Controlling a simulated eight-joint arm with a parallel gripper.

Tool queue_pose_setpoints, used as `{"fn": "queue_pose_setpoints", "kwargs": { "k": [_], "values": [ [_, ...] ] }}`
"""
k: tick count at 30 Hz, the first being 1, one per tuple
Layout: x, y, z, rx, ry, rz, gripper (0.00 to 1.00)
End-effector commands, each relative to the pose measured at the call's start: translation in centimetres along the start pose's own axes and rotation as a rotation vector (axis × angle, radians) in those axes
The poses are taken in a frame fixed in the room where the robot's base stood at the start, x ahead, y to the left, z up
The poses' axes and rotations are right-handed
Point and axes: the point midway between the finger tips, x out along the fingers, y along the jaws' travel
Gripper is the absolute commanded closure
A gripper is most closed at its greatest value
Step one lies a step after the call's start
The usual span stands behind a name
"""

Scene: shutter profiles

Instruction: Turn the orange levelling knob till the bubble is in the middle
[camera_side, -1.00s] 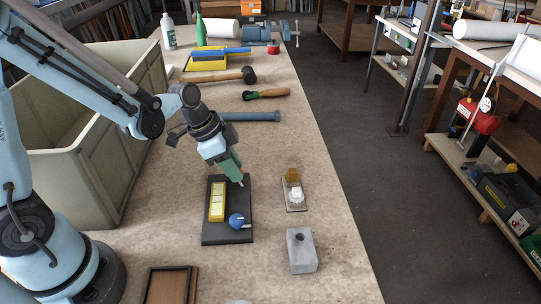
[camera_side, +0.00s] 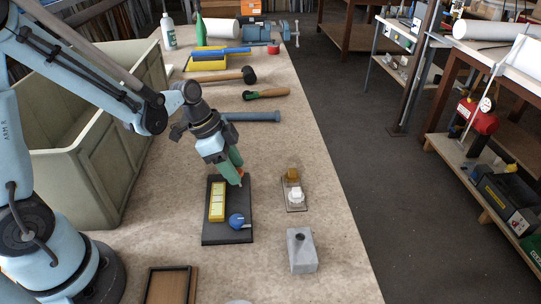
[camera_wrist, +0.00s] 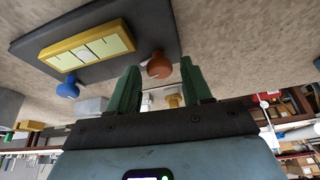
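A blue knob (camera_side: 236,221) sits at the plate's near right. The orange knob (camera_wrist: 158,68) is at the plate's far edge, partly hidden by my fingers in the side view (camera_side: 240,173). My gripper (camera_wrist: 160,76) has its green fingers apart, one on each side of the orange knob. In the wrist view gaps show between the knob and both fingers.
Right of the plate stand a small plate with a white and an amber piece (camera_side: 294,196) and a grey block with a hole (camera_side: 301,253). A large green-grey crate (camera_side: 105,170) is to the left. A mallet (camera_side: 225,76) and other tools lie behind.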

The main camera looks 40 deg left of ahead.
Motion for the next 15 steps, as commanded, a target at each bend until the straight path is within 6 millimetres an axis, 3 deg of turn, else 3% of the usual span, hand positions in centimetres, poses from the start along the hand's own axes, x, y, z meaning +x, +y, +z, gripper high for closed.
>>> {"fn": "queue_pose_setpoints", "kwargs": {
  "k": [10,15],
  "values": [
    [-0.1,0.0,0.0,-0.001,0.0,0.0,0.44],
    [-1.1,0.0,0.0,-0.001,0.0,-0.001,0.44]
  ]
}}
